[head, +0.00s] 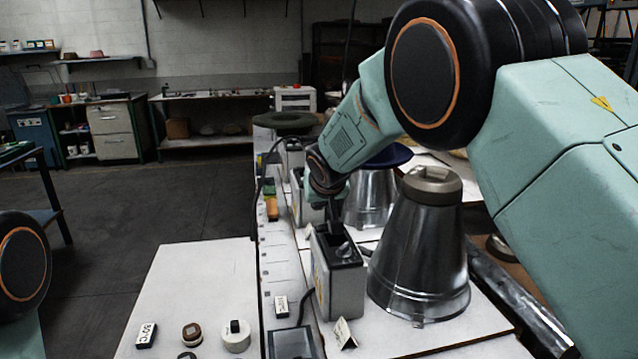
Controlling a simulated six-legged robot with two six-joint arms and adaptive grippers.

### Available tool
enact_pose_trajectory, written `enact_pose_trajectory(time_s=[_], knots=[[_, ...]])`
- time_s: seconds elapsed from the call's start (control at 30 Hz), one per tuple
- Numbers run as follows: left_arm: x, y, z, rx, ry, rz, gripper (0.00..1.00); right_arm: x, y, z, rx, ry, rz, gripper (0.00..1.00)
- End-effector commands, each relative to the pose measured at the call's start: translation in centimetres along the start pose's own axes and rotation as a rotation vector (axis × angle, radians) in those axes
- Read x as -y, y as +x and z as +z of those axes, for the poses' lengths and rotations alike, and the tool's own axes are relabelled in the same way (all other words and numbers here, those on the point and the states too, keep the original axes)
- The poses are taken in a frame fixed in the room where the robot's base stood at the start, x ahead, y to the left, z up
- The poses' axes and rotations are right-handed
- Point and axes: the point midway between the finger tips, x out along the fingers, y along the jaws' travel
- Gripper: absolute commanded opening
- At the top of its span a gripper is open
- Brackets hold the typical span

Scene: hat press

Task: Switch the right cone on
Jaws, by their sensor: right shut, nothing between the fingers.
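The right cone (418,255) is a shiny metal cone with a grey-beige cap, standing upright on the white table at the right. A grey control box (342,283) with a black top and a small knob stands just left of it. My right gripper (333,224) points down, shut and empty, with its tips at or just above the back of the box's top. I cannot tell whether it touches the box or a switch there. My left gripper is out of view.
A second metal cone (369,200) under a dark blue hat (388,157) stands behind, with another box (303,203) beside it. A green hat (283,120) is farther back. Small labelled blocks (147,335) and a white round piece (236,337) lie front left.

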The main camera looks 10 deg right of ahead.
Motion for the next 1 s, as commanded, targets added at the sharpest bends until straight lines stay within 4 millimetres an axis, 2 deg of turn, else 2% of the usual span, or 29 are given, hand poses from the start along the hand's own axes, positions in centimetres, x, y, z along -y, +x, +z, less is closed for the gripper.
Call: enact_pose_trajectory(time_s=[0.2, 0.4, 0.6, 1.0], knots=[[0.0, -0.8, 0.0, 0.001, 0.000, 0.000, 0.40, 0.1, -4.2, 0.0, 0.001, -0.001, 0.001, 0.00], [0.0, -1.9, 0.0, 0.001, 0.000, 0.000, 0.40, 0.2, -7.1, 0.0, 0.001, 0.000, 0.000, 0.00], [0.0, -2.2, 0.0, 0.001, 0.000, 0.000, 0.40, 0.3, -8.1, 0.2, 0.001, 0.000, 0.001, 0.00], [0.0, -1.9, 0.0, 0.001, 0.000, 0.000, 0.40, 0.4, -8.0, 0.3, 0.000, -0.002, 0.002, 0.00]])
